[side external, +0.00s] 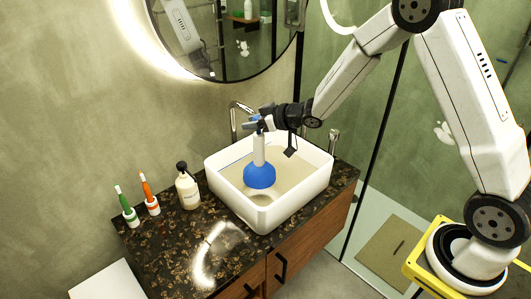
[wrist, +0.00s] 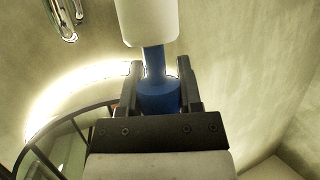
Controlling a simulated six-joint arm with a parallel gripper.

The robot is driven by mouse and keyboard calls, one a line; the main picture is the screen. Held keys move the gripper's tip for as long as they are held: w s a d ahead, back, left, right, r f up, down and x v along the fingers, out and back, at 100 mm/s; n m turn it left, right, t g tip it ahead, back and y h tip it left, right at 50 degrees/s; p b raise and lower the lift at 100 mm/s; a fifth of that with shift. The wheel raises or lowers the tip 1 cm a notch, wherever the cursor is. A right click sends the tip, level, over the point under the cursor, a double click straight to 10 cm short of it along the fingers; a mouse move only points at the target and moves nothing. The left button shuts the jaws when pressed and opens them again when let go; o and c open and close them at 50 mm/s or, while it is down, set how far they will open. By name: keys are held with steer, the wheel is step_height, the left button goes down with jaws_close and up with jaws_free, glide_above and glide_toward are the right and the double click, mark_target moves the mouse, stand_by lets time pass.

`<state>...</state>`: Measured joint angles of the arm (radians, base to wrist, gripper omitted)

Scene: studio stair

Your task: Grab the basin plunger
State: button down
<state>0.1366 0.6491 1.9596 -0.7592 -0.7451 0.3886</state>
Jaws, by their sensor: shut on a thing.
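The basin plunger has a blue rubber cup (side external: 259,176) and a white handle (side external: 259,150) with a blue top end. It is upright over the inside of the white square basin (side external: 222,184); I cannot tell whether the cup touches the basin floor. My gripper (side external: 262,122) is shut on the blue top end of the handle. In the wrist view the gripper fingers (wrist: 159,88) stand on both sides of the blue end of the plunger (wrist: 157,92), with the white handle part beyond. The cup is not visible in the wrist view.
A chrome tap (side external: 234,122) stands behind the basin. A round mirror (side external: 215,45) hangs above. The counter's front is clear.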

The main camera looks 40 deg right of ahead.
steer(key=shift+r, duration=0.35)
stand_by(0.4)
